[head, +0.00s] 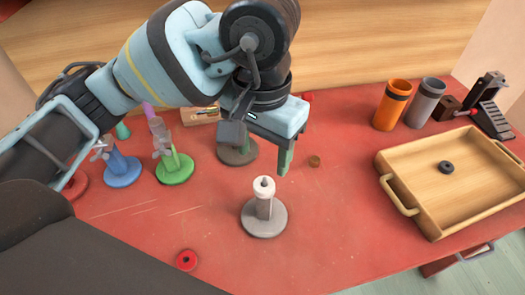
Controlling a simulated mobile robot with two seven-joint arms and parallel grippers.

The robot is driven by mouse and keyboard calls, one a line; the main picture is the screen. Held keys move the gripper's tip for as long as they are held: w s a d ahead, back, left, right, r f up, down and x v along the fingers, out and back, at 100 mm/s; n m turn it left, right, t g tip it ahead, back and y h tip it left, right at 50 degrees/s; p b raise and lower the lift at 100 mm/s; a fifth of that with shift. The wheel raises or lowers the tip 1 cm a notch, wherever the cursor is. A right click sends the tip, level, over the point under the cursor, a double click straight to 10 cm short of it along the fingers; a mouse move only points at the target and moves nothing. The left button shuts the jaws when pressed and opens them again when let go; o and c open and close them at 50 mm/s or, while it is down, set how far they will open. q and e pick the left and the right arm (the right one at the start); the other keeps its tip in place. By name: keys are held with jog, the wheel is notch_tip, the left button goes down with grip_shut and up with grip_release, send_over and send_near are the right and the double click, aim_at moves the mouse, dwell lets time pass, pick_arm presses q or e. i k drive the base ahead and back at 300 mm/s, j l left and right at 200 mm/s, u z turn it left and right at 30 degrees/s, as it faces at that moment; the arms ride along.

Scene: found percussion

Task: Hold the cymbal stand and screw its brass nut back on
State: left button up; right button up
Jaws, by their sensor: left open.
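A small brown, brass-like nut (315,161) lies on the red table, just right of my left gripper's nearer finger. A grey stand (265,222) with a round base and a short post with a pale top stands upright near the table's middle. Another stand with a dark grey-brown round base (238,155) is partly hidden behind my left gripper. I cannot tell for certain which is the cymbal stand. My left gripper (259,150) points down over the dark base, its fingers apart; I see nothing held. My right gripper is not in view.
Blue (122,171) and green (175,168) stands are at the left. A wooden tray (398,197) holding a black ring (446,168) is at the right. Orange (391,105) and grey (425,103) cups stand behind it. A red ring (187,260) lies in front. The front middle is clear.

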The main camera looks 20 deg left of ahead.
aim_at(261, 218)
jog(key=k, duration=1)
